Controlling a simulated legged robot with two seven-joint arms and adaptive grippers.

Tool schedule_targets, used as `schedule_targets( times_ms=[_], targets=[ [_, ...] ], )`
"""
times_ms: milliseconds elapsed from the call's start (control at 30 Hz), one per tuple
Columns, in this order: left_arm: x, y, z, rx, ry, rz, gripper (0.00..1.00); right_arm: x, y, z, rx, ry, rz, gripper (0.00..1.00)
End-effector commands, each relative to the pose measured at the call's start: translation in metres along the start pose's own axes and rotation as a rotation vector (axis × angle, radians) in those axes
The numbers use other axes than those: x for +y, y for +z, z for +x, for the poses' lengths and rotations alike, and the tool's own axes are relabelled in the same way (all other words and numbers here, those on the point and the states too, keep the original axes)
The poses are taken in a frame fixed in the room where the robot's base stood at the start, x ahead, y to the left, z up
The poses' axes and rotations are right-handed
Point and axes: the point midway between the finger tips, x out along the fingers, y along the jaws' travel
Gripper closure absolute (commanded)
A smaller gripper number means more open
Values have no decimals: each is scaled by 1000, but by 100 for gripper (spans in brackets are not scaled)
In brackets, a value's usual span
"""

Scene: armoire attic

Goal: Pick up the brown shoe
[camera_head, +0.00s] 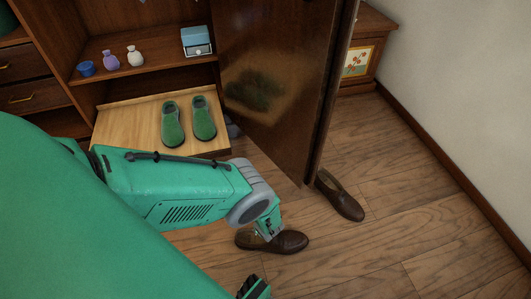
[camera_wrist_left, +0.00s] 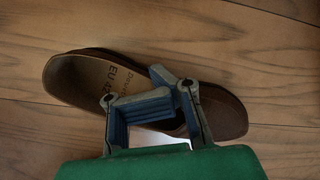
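A brown leather shoe (camera_head: 288,242) lies on the wood floor below the open door. In the left wrist view the brown shoe (camera_wrist_left: 75,80) lies sole down, its pale insole printed with "EU" facing up. My left gripper (camera_head: 269,231) reaches down to the shoe's opening. In the left wrist view its fingers (camera_wrist_left: 163,90) lie across the near side of the shoe, with their tips close to each other; whether they grip the shoe's wall is unclear. A second brown shoe (camera_head: 341,197) lies by the door's lower corner.
The open dark door (camera_head: 278,85) stands just behind the shoes. Green shoes (camera_head: 173,124) sit on a pulled-out wooden shelf (camera_head: 118,138). A small chest (camera_head: 366,50) stands at the back right. The floor to the right is clear.

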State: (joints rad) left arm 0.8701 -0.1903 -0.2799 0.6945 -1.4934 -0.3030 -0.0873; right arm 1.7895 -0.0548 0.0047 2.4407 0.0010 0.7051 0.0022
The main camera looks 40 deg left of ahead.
Motion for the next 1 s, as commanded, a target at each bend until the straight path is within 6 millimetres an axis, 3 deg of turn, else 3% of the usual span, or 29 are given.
schedule_targets(
  times_ms=[233, 267, 467, 500, 1000],
  targets=[
    [-2, 0, 0, 1, -3, 0, 100, 0, 0, 0, 0, 0, 0, 60],
    [-2, 0, 0, 1, -3, 0, 94, 0, 0, 0, 0, 0, 0, 60],
    [-2, 0, 0, 1, -4, 0, 24, 0, 0, 0, 0, 0, 0, 60],
    [-2, 0, 0, 1, -4, 0, 20, 0, 0, 0, 0, 0, 0, 60],
    [-5, 0, -9, 4, -9, 8, 20, 1, 3, 0, 7, -4, 1, 60]
  ],
)
